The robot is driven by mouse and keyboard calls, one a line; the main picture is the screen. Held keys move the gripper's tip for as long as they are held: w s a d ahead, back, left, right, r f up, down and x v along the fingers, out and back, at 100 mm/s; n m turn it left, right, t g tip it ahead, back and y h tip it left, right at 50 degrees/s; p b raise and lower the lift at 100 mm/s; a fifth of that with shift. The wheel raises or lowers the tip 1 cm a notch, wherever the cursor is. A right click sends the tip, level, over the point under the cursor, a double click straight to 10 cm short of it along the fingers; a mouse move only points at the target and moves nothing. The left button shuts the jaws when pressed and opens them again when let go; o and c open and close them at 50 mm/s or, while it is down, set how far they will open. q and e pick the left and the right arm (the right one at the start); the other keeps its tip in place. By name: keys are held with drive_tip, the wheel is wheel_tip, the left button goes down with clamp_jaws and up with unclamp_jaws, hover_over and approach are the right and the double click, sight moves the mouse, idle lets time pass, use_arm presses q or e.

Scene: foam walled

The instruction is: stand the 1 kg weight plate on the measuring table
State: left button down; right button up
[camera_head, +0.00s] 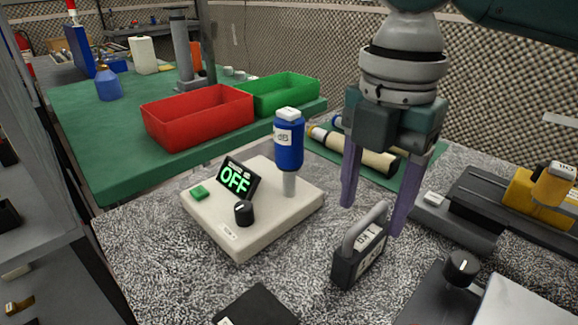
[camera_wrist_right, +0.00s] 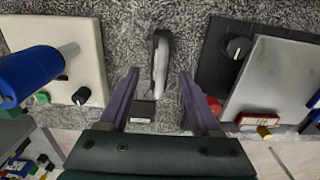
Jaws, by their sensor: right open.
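A dark block with a grey loop handle (camera_head: 344,268), apparently the weight plate, stands upright on the grey speckled table top (camera_head: 140,255). It has white labels too small to read surely. My right gripper (camera_head: 372,219) is open above it, fingers pointing down on either side of the handle top. In the right wrist view the handle (camera_wrist_right: 160,62) lies between the open fingertips (camera_wrist_right: 158,73), apart from both. A dark box with a knob and a bare silver plate (camera_head: 520,305) is at front right. I cannot tell which surface is the measuring table. My left gripper is out of view.
A pale panel (camera_head: 225,225) with an OFF display, knob and blue dB meter (camera_head: 289,145) stands left of the weight. Red (camera_head: 200,118) and green (camera_head: 285,93) bins stand behind. A yellow-topped device (camera_head: 540,190) is at right. Speckled surface is free at front left.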

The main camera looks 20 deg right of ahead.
wheel_tip(320, 180, up, 6)
drive_tip(key=shift+r+p, duration=0.25)
drive_tip(key=shift+p, duration=0.1)
